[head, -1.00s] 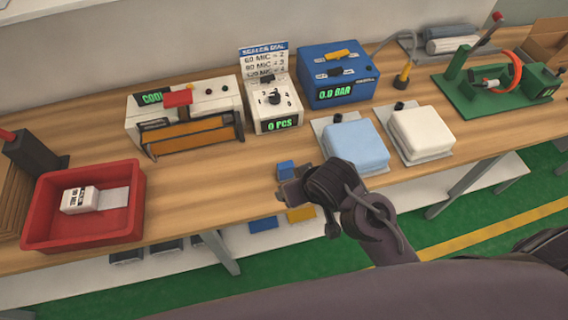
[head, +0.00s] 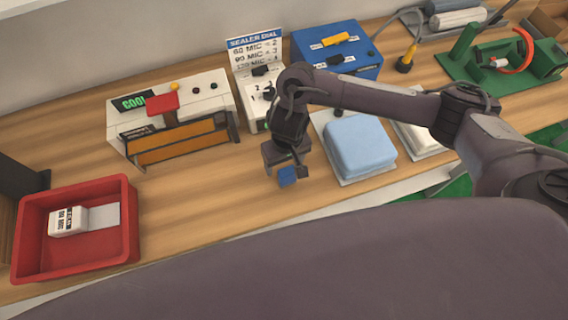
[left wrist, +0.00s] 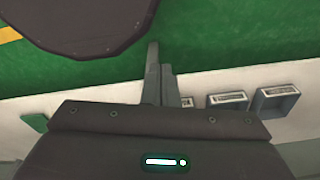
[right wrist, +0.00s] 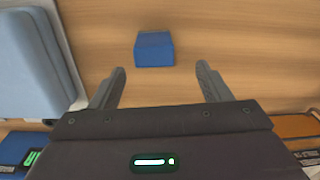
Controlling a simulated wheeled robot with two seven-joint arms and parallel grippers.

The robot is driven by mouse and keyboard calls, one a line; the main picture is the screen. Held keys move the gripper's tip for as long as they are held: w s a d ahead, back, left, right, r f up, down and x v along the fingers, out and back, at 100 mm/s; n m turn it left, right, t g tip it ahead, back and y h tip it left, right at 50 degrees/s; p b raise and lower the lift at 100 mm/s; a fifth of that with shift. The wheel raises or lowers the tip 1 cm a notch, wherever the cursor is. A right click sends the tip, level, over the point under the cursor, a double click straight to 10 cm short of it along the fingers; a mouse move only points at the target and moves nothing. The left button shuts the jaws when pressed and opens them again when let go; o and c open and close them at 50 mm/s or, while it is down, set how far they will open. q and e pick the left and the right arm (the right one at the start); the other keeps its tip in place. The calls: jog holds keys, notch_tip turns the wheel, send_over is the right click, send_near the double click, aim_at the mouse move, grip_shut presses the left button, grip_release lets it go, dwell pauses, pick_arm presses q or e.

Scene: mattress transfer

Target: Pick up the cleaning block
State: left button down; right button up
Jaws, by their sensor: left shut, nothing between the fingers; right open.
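The cleaning block is a small blue block (head: 287,176) on the wooden table, in front of the sealer dial unit. It also shows in the right wrist view (right wrist: 154,49), ahead of the fingertips and between their lines. My right gripper (right wrist: 160,78) is open and empty above the table, with the block just beyond its fingers, apart from them. In the head view the right gripper (head: 286,164) hangs over the block and partly hides it. My left gripper (left wrist: 160,65) shows only in the left wrist view, shut and empty, over the green floor and a pale lower shelf.
A light blue cushion-like pad (head: 358,148) lies on a plate right of the block. The heat sealer (head: 172,118) and dial unit (head: 254,88) stand behind. A red tray (head: 28,240) holds a white labelled item at left. The table between tray and block is clear.

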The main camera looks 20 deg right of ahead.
aim_at(287, 171)
jog(key=shift+s+d+f+m+b, duration=0.15)
jog(key=shift+d+f+b, duration=0.2)
jog(key=shift+f, duration=0.25)
jog(key=shift+w+d+f+m+b, duration=0.15)
jog(key=shift+d+f+b, duration=0.2)
jog(key=shift+f, duration=0.2)
jog(key=f, duration=0.1)
jog(key=f+b, duration=0.1)
jog(key=f, duration=0.1)
jog(key=shift+s+a+f+b, duration=0.25)
jog(key=shift+s+a+b, duration=0.05)
jog(key=shift+a+b, duration=0.1)
jog(key=shift+w+f, duration=0.1)
jog(key=shift+f, duration=0.6)
pick_arm(q)
jog(key=f, duration=0.3)
jog(key=shift+s+a, duration=0.2)
jog(key=shift+s, duration=0.2)
pick_arm(e)
jog(key=shift+f, duration=0.2)
pick_arm(q)
jog(key=shift+s, duration=0.2)
pick_arm(e)
jog(key=c, duration=1.1)
